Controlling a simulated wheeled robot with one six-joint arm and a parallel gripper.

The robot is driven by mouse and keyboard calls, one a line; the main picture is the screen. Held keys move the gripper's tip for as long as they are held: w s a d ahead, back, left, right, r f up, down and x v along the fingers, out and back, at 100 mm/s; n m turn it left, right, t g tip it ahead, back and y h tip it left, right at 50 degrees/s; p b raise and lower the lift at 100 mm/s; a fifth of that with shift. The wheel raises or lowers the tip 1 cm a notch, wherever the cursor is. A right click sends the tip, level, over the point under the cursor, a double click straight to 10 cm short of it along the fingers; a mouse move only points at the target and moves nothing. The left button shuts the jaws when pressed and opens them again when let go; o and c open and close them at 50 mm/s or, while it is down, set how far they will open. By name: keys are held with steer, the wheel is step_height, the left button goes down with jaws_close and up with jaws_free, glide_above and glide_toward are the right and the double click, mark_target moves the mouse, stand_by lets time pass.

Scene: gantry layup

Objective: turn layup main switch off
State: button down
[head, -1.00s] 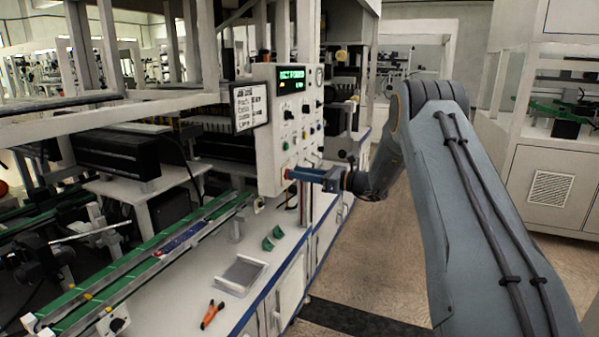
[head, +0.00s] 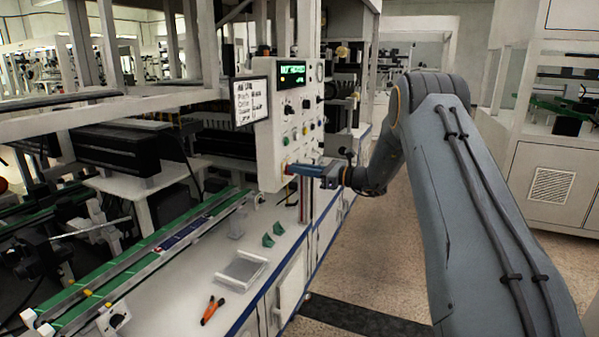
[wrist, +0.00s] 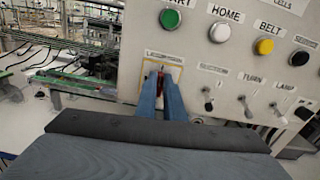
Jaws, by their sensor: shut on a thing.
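The main switch shows in the wrist view as a small red handle (wrist: 161,69) on a plate with a yellow border (wrist: 181,73), at the lower left of the grey control panel. A label sits above it, too blurred to read fully. My gripper (wrist: 161,75) has its two blue fingers closed around the red handle, which is mostly hidden between them. In the head view my gripper (head: 290,169) reaches the panel's lower front from the right. How the handle is turned cannot be made out.
The control panel (head: 268,150) carries a green button (wrist: 170,18), a white button (wrist: 220,32), a yellow button (wrist: 264,46) and several toggles close to the right of my fingers. Below are a white bench, a conveyor (head: 150,255), a grey tray (head: 241,270) and orange-handled pliers (head: 212,310).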

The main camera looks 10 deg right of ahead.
steer(key=n+b, duration=0.5)
steer(key=b, duration=0.2)
steer(key=f+n+b, duration=0.1)
steer(key=n+b, duration=0.5)
steer(key=b, duration=0.2)
steer(key=s+n+b, duration=0.1)
steer(key=n+b, duration=0.5)
steer(key=b, duration=0.2)
steer(key=shift+a+f, duration=0.3)
steer(key=shift+a, duration=0.05)
steer(key=shift+b, duration=0.4)
steer(key=c, duration=1.9)
jaws_free()
steer(key=shift+r, duration=0.15)
steer(key=shift+o, duration=0.2)
steer(key=shift+d, duration=0.1)
steer(key=v, duration=0.7)
steer(key=shift+s+d, duration=0.2)
steer(key=shift+s, duration=0.1)
